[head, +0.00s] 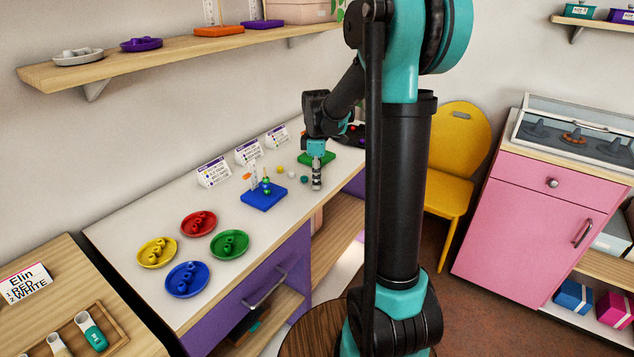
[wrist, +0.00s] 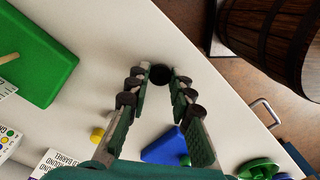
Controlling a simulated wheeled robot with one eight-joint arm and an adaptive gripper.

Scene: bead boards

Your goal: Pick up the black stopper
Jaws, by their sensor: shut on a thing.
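The black stopper (wrist: 160,75) shows in the wrist view as a dark round shape between my fingertips. My gripper (wrist: 159,78) is shut on it. In the head view my gripper (head: 316,186) points down over the right part of the white table, to the right of the blue board. The stopper cannot be made out there, and I cannot tell whether it still touches the table.
The blue board (head: 257,200) bears pegs and beads. A green board (head: 330,157) lies behind my gripper. Loose yellow (head: 280,169), white (head: 293,183) and teal (head: 304,179) beads lie nearby. Colored dishes, including a red one (head: 187,228), stand at the front left.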

